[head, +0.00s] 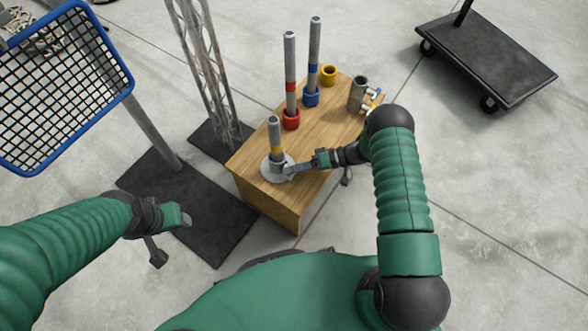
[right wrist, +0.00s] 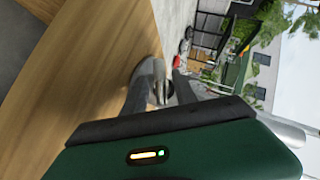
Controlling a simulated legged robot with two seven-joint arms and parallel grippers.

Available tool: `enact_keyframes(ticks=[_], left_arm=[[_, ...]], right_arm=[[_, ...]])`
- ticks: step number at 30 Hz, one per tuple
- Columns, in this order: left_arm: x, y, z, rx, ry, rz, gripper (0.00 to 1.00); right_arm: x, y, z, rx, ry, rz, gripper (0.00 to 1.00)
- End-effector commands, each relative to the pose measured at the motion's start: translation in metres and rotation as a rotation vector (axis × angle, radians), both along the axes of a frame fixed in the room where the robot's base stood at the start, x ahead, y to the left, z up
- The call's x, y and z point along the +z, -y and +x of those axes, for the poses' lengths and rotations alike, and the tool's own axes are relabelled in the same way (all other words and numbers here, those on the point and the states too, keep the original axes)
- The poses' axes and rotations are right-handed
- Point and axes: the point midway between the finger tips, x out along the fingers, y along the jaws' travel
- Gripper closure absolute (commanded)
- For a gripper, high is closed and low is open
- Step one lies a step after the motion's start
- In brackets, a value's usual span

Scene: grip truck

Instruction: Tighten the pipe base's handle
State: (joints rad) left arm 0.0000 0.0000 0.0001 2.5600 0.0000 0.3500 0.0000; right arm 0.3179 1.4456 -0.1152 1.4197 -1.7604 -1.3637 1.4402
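The pipe base (head: 268,172) is a round grey flange near the front-left corner of a wooden box top. A grey pipe with a yellow band (head: 275,135) stands upright in it. My right gripper (head: 288,171) reaches in from the right, low beside the base. In the right wrist view, its two fingers (right wrist: 165,88) are apart, with a small grey metal part (right wrist: 158,82) between their tips. The handle is too small to make out clearly, and contact is unclear. My left gripper (head: 172,236) is open and empty above the dark floor plate, left of the box.
The wooden box (head: 252,190) also carries a red-based pipe (head: 291,80), a blue-based pipe (head: 314,60), a yellow ring (head: 328,75) and a grey valve fitting (head: 358,95). A blue-framed mesh basket (head: 70,90) and a lattice post (head: 205,75) stand left. A black cart (head: 485,60) is far right.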

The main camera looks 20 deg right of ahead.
Motion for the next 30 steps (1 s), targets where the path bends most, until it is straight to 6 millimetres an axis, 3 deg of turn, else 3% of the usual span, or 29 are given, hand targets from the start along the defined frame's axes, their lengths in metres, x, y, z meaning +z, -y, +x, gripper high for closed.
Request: enact_keyframes(ticks=[11,18,21,26,30], left_arm=[[0.003,0.0,0.0,0.0,0.0,0.0,0.44],[0.038,0.0,0.0,0.0,0.0,0.0,0.44],[0.044,0.0,0.0,0.0,0.0,0.0,0.44],[0.032,0.0,0.0,0.0,0.0,0.0,0.44],[0.008,0.0,0.0,0.0,0.0,0.0,0.44]], right_arm=[[-0.002,-0.002,-0.004,0.006,-0.001,-0.012,0.58],[0.007,-0.003,-0.005,0.004,0.158,-0.216,0.58],[0.004,-0.003,-0.005,0.004,0.25,-0.335,0.58],[-0.004,-0.003,-0.004,0.003,0.371,-0.494,0.58],[-0.009,-0.004,-0.005,0.005,0.472,-0.618,0.58]])
